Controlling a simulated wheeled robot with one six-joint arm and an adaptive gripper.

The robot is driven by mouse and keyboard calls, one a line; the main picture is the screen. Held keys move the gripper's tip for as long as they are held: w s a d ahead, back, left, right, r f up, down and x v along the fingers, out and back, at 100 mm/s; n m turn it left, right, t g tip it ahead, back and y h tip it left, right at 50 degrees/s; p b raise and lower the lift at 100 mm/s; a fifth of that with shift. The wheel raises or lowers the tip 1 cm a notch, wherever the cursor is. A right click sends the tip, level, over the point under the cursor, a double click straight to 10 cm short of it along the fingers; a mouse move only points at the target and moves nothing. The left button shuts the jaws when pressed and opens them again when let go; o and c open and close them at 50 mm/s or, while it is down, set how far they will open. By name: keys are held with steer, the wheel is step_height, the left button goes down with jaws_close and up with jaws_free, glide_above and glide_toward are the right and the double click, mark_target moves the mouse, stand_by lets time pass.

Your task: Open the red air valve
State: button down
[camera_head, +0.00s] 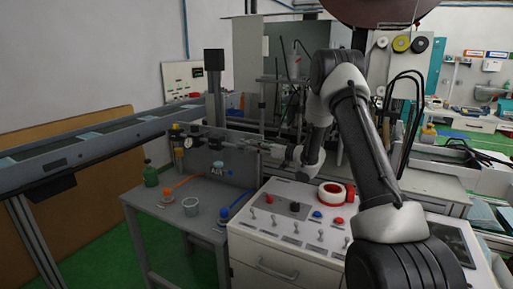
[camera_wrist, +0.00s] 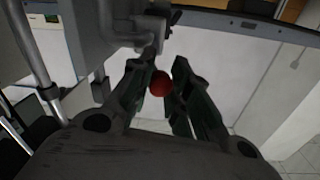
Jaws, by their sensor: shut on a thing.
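A red round knob (camera_wrist: 160,86), which looks like the handle of the red air valve, sits between the two fingertips of my gripper (camera_wrist: 161,76) in the wrist view. The fingers are shut on it, one on each side. The grey valve body lies just beyond the fingertips. In the head view my gripper (camera_head: 246,143) reaches left from my arm towards the pipe fittings behind the small table. The red knob cannot be made out there.
An "AIR" sign (camera_head: 218,171) stands below the fittings. A control panel (camera_head: 285,225) with switches and a red-white tape roll (camera_head: 332,194) stands to the right.

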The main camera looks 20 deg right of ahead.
stand_by(0.3)
steer(key=c, duration=1.3)
jaws_free()
steer(key=shift+a, duration=0.1)
steer(key=shift+v, duration=3.95)
